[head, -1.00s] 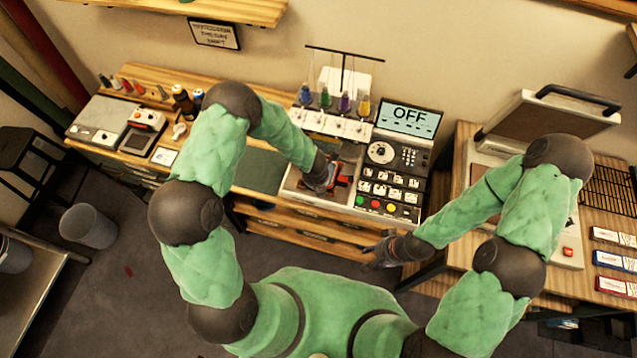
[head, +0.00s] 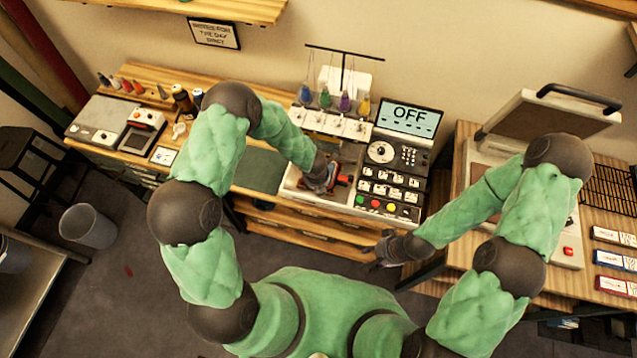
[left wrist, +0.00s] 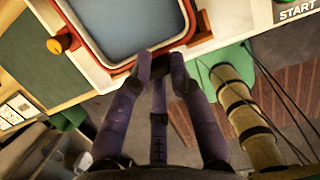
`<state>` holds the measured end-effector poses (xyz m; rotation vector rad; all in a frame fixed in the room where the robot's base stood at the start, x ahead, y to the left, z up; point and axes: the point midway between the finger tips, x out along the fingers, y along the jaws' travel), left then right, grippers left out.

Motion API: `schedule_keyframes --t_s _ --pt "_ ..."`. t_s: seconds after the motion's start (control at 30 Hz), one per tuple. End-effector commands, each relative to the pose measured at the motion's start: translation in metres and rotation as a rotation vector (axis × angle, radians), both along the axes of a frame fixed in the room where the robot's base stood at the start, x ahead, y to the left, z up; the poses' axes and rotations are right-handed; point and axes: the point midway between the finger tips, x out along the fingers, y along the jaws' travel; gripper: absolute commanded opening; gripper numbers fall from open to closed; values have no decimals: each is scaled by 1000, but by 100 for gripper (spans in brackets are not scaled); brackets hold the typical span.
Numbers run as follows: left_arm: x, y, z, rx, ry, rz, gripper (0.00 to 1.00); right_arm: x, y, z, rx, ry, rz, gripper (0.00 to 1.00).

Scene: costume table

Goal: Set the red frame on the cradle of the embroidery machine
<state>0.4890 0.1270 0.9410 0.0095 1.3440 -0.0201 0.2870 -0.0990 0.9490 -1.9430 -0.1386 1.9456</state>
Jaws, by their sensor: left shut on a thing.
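The red frame (left wrist: 188,22) has a red rim around a grey-blue inside. It shows at the top of the left wrist view, over the pale bed of the embroidery machine. My left gripper (left wrist: 160,62) is shut on its near edge. In the head view only a small red part of the frame (head: 344,181) shows beside my left gripper (head: 325,183), which hides the rest. The embroidery machine (head: 392,187) has a panel of buttons and a screen reading OFF. The cradle is hidden, so I cannot tell whether the frame touches it. My right gripper (head: 380,250) looks open and empty, in front of the machine.
Several colored thread spools (head: 345,102) stand behind the machine's bed. A heat press (head: 560,115) with a raised lid stands on the right table. An orange knob (left wrist: 58,44) sits left of the frame. A green mat (head: 262,170) lies left of the machine.

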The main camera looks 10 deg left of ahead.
Motion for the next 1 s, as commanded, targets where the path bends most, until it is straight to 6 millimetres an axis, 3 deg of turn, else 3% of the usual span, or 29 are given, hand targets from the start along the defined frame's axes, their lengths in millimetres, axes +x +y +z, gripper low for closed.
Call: schedule_keyframes --t_s 1.0 --pt "0 0 -12 0 -1 0 0 0 0 -11 0 0 0 40"
